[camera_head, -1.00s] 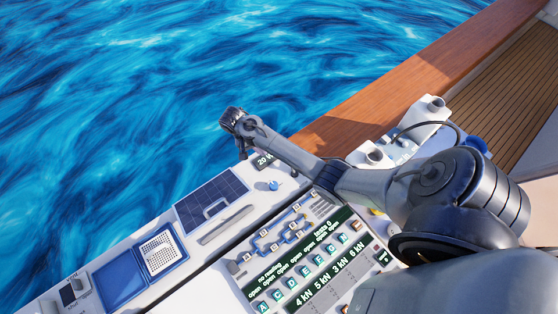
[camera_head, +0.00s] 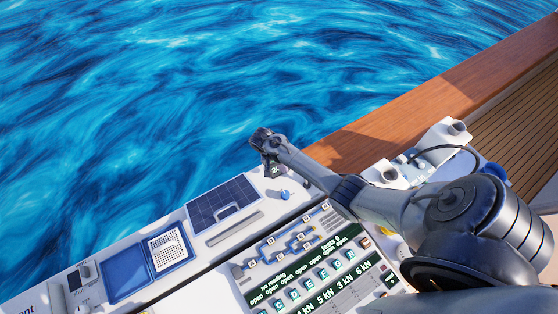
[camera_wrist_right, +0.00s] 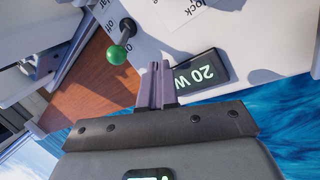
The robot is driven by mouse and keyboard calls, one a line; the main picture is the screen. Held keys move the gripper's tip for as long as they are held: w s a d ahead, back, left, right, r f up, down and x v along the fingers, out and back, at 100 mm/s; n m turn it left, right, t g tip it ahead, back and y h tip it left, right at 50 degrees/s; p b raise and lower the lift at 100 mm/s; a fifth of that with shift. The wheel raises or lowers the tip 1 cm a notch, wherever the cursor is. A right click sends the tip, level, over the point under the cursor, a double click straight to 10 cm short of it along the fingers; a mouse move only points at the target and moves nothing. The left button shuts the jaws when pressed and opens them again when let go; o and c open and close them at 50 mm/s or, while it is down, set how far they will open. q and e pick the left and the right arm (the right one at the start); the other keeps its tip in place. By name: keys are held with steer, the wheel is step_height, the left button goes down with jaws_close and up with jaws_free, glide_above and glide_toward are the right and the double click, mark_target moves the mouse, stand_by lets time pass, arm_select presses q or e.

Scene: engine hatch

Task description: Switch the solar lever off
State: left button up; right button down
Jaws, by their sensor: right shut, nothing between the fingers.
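The lever with a green ball knob (camera_wrist_right: 118,54) stands on a white panel in the right wrist view, with partly cut-off labels beside it, one reading "off". My right gripper (camera_wrist_right: 157,72) is shut and empty, its fingertips just right of and below the knob in the picture, apart from it. The black "20 W" display (camera_wrist_right: 203,75) is right beside the fingertips. In the head view my right gripper (camera_head: 266,143) hovers over the far edge of the console and partly covers this display (camera_head: 273,170). The lever cannot be made out there. My left gripper is not in view.
A dark solar panel (camera_head: 223,204) lies on the console, with a blue knob (camera_head: 285,195) to its right. A blue box (camera_head: 125,273), a white grid (camera_head: 167,249) and a button panel (camera_head: 310,262) are nearby. Water lies beyond the console's far edge.

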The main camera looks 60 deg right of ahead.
steer(key=shift+x, duration=0.95)
steer(key=s+p, duration=0.1)
steer(key=s+d, duration=0.1)
steer(key=shift+s+d+p, duration=0.3)
steer(key=shift+p, duration=0.05)
steer(key=shift+s+d+f, duration=0.1)
steer(key=shift+s+d, duration=0.25)
steer(key=shift+s, duration=0.15)
